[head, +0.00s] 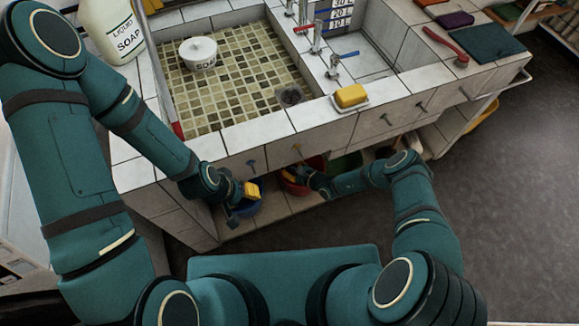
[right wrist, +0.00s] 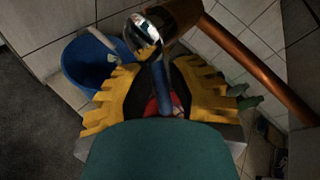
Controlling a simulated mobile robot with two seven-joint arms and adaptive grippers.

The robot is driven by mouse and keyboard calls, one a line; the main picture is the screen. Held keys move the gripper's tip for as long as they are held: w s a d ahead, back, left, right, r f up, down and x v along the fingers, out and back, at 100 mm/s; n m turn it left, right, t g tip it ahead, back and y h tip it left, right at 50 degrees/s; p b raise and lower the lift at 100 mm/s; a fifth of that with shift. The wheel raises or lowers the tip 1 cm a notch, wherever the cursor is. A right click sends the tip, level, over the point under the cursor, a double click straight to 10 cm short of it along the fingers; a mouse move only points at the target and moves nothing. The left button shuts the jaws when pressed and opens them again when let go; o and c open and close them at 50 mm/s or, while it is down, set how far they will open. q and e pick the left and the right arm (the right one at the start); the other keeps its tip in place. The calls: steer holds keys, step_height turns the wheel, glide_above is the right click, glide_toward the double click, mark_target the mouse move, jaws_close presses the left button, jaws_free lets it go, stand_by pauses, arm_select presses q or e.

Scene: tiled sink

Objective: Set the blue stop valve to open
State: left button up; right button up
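In the right wrist view a valve with a round chrome end (right wrist: 143,30) and a blue lever (right wrist: 160,90) is in front of a copper pipe. I take it to be the blue stop valve. My right gripper (right wrist: 158,78) has its yellow fingers apart, one on each side of the blue lever. No finger clearly presses on it. In the head view my right gripper (head: 289,176) is low at the sink cabinet's opening, and the valve is hidden there. My left gripper (head: 250,190) is to the left of it. Its finger gap cannot be made out.
A copper pipe (right wrist: 255,70) slants close to my right gripper. A blue bucket (right wrist: 85,65) stands to its left; a red bucket (head: 312,165) is under the sink. The tiled counter front (head: 275,158) overhangs both grippers. Open floor (head: 480,200) lies to the right.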

steer(key=shift+o, duration=1.3)
steer(key=shift+d, duration=0.1)
steer(key=v, duration=1.2)
steer(key=shift+s, duration=0.1)
